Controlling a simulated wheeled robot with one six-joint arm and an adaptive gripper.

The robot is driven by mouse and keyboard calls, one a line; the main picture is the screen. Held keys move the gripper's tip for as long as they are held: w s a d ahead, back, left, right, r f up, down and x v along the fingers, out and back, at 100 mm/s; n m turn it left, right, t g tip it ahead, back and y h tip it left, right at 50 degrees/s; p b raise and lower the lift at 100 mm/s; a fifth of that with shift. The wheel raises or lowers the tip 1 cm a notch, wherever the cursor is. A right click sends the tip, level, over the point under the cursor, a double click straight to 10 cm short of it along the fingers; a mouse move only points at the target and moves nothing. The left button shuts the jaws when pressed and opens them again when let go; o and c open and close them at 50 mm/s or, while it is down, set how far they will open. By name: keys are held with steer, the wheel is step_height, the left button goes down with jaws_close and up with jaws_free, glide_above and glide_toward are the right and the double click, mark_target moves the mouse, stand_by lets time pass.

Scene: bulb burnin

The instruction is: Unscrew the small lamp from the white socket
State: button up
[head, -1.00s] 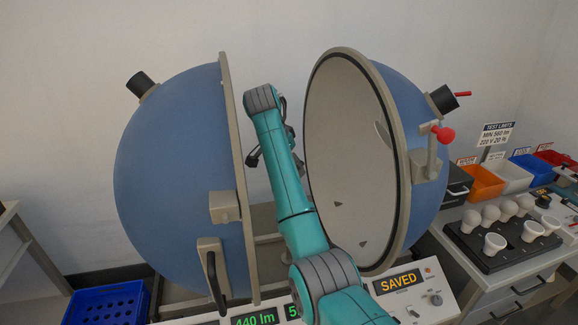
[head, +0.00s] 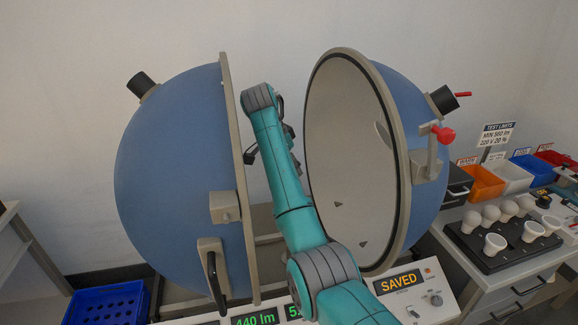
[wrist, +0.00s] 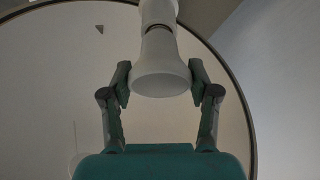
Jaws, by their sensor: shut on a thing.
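The small lamp (wrist: 160,66) is white, with a flared body and its broad face towards the wrist camera. It hangs below the white socket (wrist: 158,10) at the top of the wrist view. A thin darker band shows between lamp and socket; I cannot tell how far the thread is engaged. My gripper (wrist: 160,80) is shut on the lamp, one finger on each side of its wide end. In the head view my arm reaches between the sphere halves, and lamp and socket are hidden.
The blue sphere stands open, with a left half (head: 175,180) and a right half (head: 350,160) close beside my arm. A control panel (head: 420,295) reads SAVED. A dark lamp tray (head: 480,250) and coloured bins (head: 485,182) are at right, a blue crate (head: 105,305) at lower left.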

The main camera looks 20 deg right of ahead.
steer(key=n+t, duration=0.1)
steer(key=n, duration=0.2)
steer(key=n+t+y, duration=0.1)
steer(key=n, duration=0.2)
steer(key=shift+d, duration=0.1)
steer(key=n+y, duration=0.1)
steer(key=n, duration=0.1)
steer(key=n+y, duration=0.1)
steer(key=n, duration=0.1)
steer(key=shift+n+t, duration=0.3)
steer(key=shift+n, duration=0.1)
steer(key=n+y, duration=0.1)
steer(key=n, duration=0.2)
steer(key=n+y, duration=0.1)
steer(key=n, duration=0.2)
steer(key=shift+y, duration=0.3)
steer(key=n+y, duration=0.1)
steer(key=n, duration=0.2)
steer(key=n+g+y, duration=0.1)
steer(key=n, duration=0.2)
steer(key=o, duration=1)
